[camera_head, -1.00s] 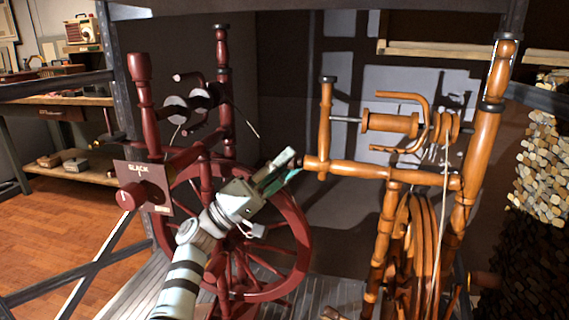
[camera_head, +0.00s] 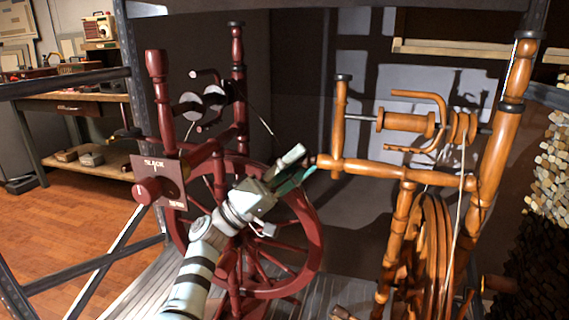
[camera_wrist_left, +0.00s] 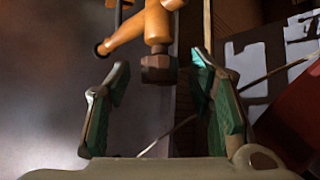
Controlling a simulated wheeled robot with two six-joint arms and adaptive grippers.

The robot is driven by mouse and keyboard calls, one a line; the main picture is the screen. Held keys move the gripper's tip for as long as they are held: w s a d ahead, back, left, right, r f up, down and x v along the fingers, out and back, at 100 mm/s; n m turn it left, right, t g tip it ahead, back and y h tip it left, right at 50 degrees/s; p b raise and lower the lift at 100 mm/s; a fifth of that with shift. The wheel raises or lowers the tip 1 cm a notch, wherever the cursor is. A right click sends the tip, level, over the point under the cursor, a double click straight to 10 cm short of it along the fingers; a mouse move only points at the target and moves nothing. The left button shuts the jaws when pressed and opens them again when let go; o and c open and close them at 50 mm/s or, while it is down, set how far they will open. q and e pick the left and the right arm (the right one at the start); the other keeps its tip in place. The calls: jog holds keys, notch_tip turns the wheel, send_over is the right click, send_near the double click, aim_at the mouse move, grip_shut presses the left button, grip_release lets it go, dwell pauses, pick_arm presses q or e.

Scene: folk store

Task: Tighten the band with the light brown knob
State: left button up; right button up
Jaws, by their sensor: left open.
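The light brown spinning wheel (camera_head: 385,172) stands on the right. A small brown knob sits at the left end of its crossbar, in the wrist view (camera_wrist_left: 158,68). The knob lies just beyond and between my fingertips there, not gripped. My left gripper (camera_head: 302,165) points up and right at this bar end in the head view; its fingers stand apart, and they also show apart in the wrist view (camera_wrist_left: 160,85). A pale band (camera_head: 457,215) runs down from the bobbin end to the wheel. My right gripper is out of view.
A dark red spinning wheel (camera_head: 312,215) stands behind my left arm, with a red knob (camera_head: 150,190) on a plate reading SLACK. A metal shelf post (camera_head: 133,100) stands at left. Stacked wood (camera_head: 550,160) is at far right. A workbench (camera_head: 80,98) stands at back left.

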pick_arm(q)
jog(key=s+a, duration=0.3)
jog(key=a, duration=0.9)
jog(key=shift+s+a+f, duration=0.15)
jog(key=shift+s+f, duration=0.15)
jog(key=shift+s, duration=0.05)
jog(key=shift+f, duration=0.1)
